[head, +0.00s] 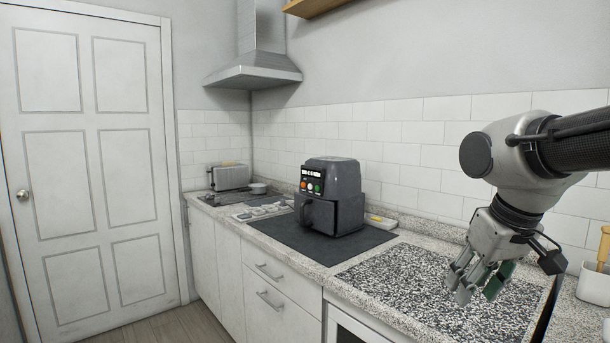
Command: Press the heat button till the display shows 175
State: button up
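A dark grey air fryer (350,179) stands upright on a dark mat on the counter, in the middle of the head view. Its front panel carries a small lit display (311,173) whose digits are too small to read. Below the display are an orange button (304,180) and a green button (317,187); their labels cannot be read, so I cannot tell which is heat. My gripper (478,292) points down over the speckled board at the right, well apart from the air fryer. Its fingers look spread, with nothing seen between them.
The dark mat (275,234) lies under the fryer, left of the speckled board (400,290). A toaster (231,177) and a small bowl (258,188) stand at the far left. A small yellow item (377,217) lies behind the fryer. A white container (594,285) stands at the right edge.

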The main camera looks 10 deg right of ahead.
jog(key=shift+c, duration=0.5)
grip_shut()
dwell(0.8)
